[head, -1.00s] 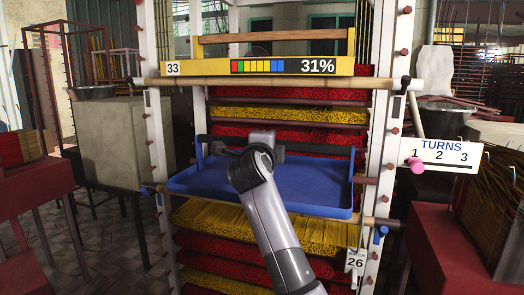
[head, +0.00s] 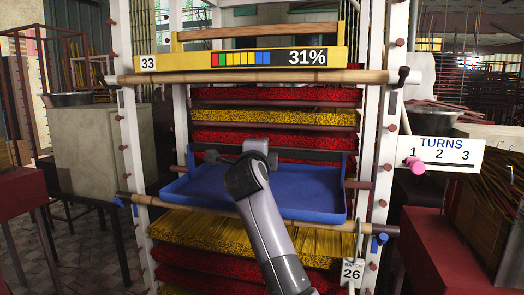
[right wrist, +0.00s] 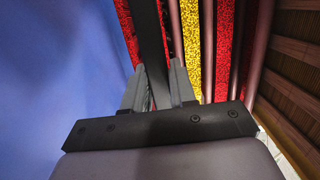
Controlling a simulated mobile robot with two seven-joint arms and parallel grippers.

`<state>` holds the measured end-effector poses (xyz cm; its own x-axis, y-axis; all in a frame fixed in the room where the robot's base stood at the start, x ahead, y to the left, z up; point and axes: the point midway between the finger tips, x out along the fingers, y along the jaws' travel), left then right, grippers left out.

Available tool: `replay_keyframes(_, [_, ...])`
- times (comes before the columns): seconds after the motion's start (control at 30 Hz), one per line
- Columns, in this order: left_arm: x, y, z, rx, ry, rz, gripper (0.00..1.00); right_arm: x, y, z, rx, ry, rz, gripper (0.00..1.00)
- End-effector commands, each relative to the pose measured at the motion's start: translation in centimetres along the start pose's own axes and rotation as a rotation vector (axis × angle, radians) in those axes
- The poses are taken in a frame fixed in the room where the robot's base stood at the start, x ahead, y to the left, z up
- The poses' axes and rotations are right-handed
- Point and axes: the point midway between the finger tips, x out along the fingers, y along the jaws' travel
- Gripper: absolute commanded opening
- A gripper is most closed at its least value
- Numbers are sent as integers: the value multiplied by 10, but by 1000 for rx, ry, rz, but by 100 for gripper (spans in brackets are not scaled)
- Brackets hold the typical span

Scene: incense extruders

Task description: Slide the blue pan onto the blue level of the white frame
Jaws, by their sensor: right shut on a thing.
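The blue pan (head: 285,195) is roughly level at the front of the white frame (head: 385,110), between its two posts. Its front rim appears close to the lower bamboo rail; I cannot tell whether they touch. Blue pegs (head: 380,243) mark this level at the rail's ends. My right gripper (head: 245,152) reaches over the pan and is shut on a dark bar (head: 310,155) along its far side. The right wrist view shows the fingers (right wrist: 150,88) around this bar, with the blue surface (right wrist: 50,80) to the left. My left gripper is out of view.
Red and yellow incense bundles (head: 270,115) fill levels behind and below the pan. A yellow board (head: 240,60) reading 31% sits above on an upper bamboo rail (head: 250,77). A TURNS sign (head: 440,152) projects at right. A cabinet (head: 95,150) stands left.

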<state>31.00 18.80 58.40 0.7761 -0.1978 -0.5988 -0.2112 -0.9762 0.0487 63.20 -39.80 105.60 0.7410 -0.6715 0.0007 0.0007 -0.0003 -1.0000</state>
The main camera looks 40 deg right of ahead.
Motion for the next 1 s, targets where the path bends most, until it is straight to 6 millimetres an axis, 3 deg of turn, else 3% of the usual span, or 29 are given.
replay_keyframes(0.17, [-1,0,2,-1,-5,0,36,0,-2,0,1,0,-5,0])
replay_keyframes(0.2, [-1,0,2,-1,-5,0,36,0,-2,0,1,0,-5,29])
replay_keyframes(0.3, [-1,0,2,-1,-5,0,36,0,-2,0,1,0,-5,56])
replay_keyframes(0.5, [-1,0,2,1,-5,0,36,0,-1,0,0,0,-2,56])
replay_keyframes(0.57, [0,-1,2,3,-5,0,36,0,2,0,-1,0,3,73])
replay_keyframes(1.0, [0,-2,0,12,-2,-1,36,0,0,0,0,0,1,73])
